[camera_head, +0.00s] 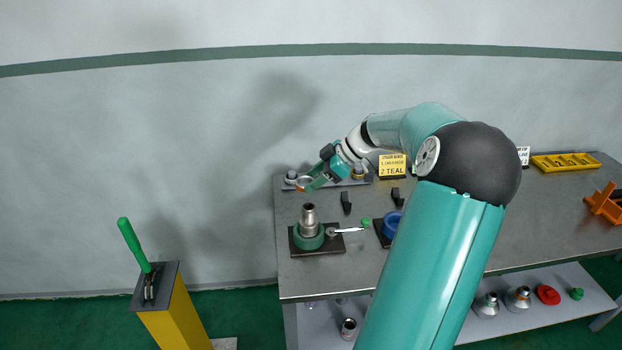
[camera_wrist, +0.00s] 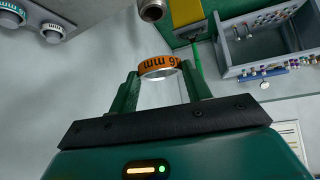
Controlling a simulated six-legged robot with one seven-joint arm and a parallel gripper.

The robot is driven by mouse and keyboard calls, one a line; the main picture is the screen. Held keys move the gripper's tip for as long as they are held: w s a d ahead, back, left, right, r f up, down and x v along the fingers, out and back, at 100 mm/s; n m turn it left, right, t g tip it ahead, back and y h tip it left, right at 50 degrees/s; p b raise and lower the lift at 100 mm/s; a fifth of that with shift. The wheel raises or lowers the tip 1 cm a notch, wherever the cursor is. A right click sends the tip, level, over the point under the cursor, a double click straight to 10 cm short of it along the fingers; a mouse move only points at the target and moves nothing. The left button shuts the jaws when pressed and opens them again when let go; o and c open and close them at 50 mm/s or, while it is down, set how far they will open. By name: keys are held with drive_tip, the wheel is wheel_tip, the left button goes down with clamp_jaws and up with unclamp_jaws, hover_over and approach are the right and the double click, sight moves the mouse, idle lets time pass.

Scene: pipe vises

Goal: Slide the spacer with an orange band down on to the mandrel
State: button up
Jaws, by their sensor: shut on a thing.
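The spacer with an orange band (camera_wrist: 160,65) is a short ring with black lettering, held between my two green fingertips in the wrist view. My gripper (camera_wrist: 161,80) is shut on it; in the head view my gripper (camera_head: 311,184) is small, above the table's back left, near the rack. A grey metal post (camera_head: 309,216), apparently the mandrel, stands upright in a green round clamp (camera_head: 307,238) on a dark plate. Its open end seems to show at the top of the wrist view (camera_wrist: 152,10), apart from the spacer. The spacer is off the post.
A rack (camera_head: 328,186) with ringed posts lies at the table's back left. A handle with a green knob (camera_head: 365,223) sticks out from the clamp. A blue clamp (camera_head: 392,224) stands right of it. A yellow pedestal (camera_head: 176,312) with a green lever stands left of the table.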

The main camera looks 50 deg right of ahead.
drive_tip(key=s, duration=0.1)
hover_over(317, 221)
drive_tip(key=shift+f, duration=2.75)
drive_tip(key=shift+f, duration=3.35)
drive_tip(key=o, duration=1)
drive_tip(key=shift+o, duration=0.2)
